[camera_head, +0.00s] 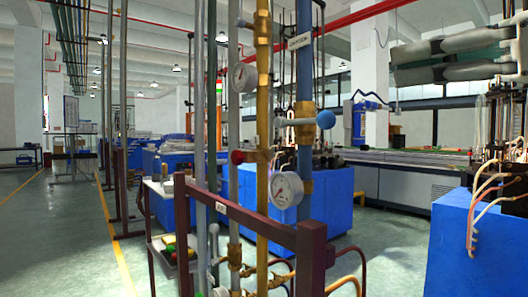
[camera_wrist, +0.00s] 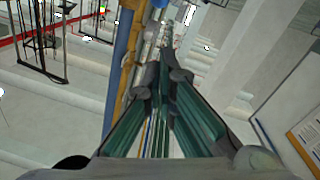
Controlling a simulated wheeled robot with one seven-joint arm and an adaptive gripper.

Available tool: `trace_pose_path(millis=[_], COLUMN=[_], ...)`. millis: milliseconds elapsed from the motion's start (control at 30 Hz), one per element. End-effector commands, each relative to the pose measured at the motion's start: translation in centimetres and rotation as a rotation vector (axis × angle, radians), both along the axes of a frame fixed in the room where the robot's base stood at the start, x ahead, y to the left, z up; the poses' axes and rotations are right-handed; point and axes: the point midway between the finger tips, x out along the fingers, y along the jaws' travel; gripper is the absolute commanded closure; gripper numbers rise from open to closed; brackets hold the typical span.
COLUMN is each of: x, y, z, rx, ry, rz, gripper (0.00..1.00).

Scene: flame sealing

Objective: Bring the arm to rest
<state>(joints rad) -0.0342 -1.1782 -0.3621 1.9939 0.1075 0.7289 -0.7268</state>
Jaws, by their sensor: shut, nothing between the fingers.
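My gripper (camera_wrist: 164,80) shows in the wrist view, with its green-padded fingers reaching up the middle of the picture. It is shut and holds nothing. The wrist view is strongly tilted. A blue pipe (camera_wrist: 122,50) and a yellow pipe (camera_wrist: 134,58) run beyond the fingers, apparently apart from them, though the distance is hard to judge.
In the head view, a yellow pipe (camera_head: 263,120) and a blue pipe (camera_head: 304,110) stand close in front, with gauges (camera_head: 286,189) and valves. A dark red frame (camera_head: 245,222) crosses below them. A blue cabinet (camera_head: 470,250) stands at right. The left floor (camera_head: 55,235) is clear.

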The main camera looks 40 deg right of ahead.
Motion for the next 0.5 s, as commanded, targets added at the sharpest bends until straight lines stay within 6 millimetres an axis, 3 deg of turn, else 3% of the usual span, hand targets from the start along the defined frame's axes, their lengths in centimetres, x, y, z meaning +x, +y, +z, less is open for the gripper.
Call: trace_pose_path(millis=[167, 267, 367, 500], x=[0.3, 1.7, 4.2, 7.4], y=[0.2, 1.4, 3.7, 7.8], z=[-0.3, -1.9, -5.7, -13.8], rx=[0.002, 0.016, 0.049, 0.121], ry=[0.012, 0.074, 0.210, 0.491], rz=[0.004, 0.022, 0.056, 0.090], gripper=[1.00, 1.00, 1.00, 1.00])
